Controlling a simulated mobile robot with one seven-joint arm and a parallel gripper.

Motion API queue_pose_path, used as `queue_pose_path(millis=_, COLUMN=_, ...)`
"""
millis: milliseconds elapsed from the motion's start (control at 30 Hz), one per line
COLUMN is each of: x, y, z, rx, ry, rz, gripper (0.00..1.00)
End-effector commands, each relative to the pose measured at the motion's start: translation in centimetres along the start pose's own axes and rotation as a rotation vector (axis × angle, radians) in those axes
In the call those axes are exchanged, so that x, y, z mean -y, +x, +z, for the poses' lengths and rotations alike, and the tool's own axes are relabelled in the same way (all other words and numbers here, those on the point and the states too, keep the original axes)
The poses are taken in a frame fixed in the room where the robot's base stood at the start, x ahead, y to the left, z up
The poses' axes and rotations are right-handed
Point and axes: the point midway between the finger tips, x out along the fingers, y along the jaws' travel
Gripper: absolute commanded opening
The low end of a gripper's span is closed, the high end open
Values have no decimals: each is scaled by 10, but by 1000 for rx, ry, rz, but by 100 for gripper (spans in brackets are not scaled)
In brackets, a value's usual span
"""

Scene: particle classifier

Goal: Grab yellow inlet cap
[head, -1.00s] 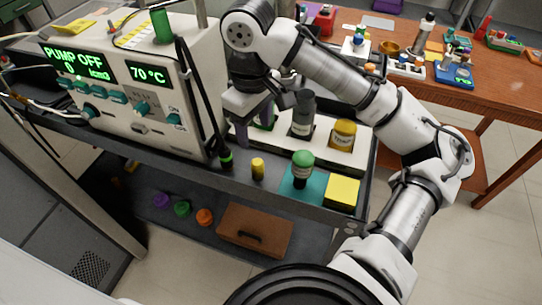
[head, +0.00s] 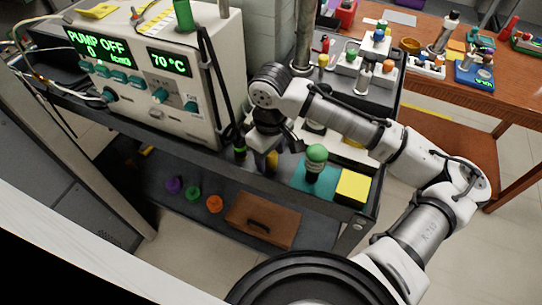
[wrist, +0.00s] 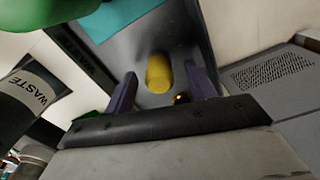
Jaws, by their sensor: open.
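The yellow inlet cap (wrist: 159,72) is a small rounded yellow piece on the grey cart top. In the wrist view it shows between and slightly ahead of my two purple fingers. In the head view the yellow cap (head: 272,159) is partly hidden by my gripper (head: 268,158), which points down over it at the cart's front edge. My gripper (wrist: 160,79) is open, with one finger to each side of the cap in the wrist view. I cannot tell whether the fingertips reach down beside it.
A green-topped bottle (head: 315,158) stands on a teal pad (head: 300,184) right of the cap, with a yellow block (head: 354,185) beyond. A black-and-green tube (head: 239,150) is close on the left. The pump box (head: 160,110) stands behind left. A waste bottle (wrist: 32,95) shows in the wrist view.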

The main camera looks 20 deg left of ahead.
Motion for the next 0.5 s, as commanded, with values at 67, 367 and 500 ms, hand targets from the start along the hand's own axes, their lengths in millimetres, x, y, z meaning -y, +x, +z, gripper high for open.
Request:
queue_pose_path(millis=67, x=0, y=7, z=0, rx=1, ry=0, rz=-2, gripper=56)
queue_pose_path(millis=367, x=0, y=10, z=0, rx=-1, ry=0, rz=0, gripper=52)
queue_pose_path(millis=500, x=0, y=10, z=0, rx=0, ry=0, rz=0, gripper=33)
